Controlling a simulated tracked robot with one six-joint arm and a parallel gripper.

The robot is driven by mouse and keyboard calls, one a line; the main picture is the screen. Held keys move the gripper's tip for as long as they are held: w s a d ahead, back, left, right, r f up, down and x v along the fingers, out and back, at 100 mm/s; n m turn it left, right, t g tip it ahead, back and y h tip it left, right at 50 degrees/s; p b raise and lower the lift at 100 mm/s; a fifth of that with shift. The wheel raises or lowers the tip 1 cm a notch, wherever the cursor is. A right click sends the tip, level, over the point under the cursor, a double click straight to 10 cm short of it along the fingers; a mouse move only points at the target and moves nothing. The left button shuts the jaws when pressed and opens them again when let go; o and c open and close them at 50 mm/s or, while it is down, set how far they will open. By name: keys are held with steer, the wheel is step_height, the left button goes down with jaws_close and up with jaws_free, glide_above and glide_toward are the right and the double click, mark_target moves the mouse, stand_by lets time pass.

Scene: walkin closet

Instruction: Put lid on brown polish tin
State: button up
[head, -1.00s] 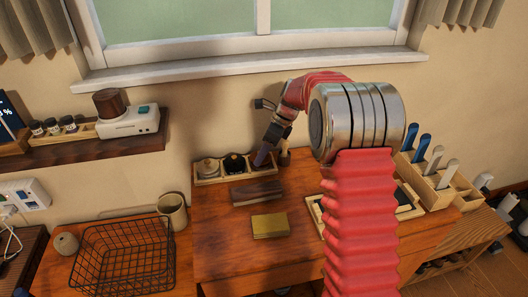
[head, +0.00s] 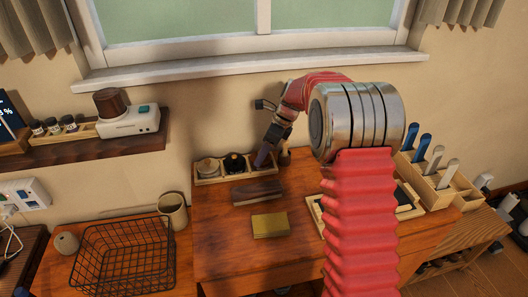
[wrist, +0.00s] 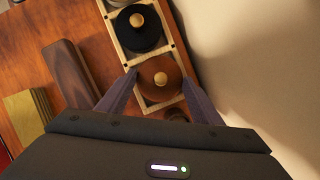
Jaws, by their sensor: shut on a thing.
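A brown round lid with a pale wooden knob (wrist: 161,78) is between the fingers of my gripper (wrist: 160,76) in the wrist view. My gripper is shut on it. The lid is over the end compartment of the wooden tray (wrist: 117,40). The brown tin is hidden beneath it, and I cannot tell whether the lid is seated. In the head view, my gripper (head: 262,158) points down at the tray's right end and hides the lid.
A black lidded tin (wrist: 140,28) sits in the middle compartment, and a pale one (head: 208,167) at the left. A dark brush (head: 257,192) and a yellowish block (head: 270,225) lie in front. A small brown object (head: 284,158) stands right of the tray, near the wall.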

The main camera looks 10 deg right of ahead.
stand_by(0.6)
steer(key=o, duration=1.1)
steer(key=o, duration=0.5)
steer(key=shift+c, duration=0.2)
steer(key=shift+r, duration=0.15)
steer(key=shift+r, duration=3.35)
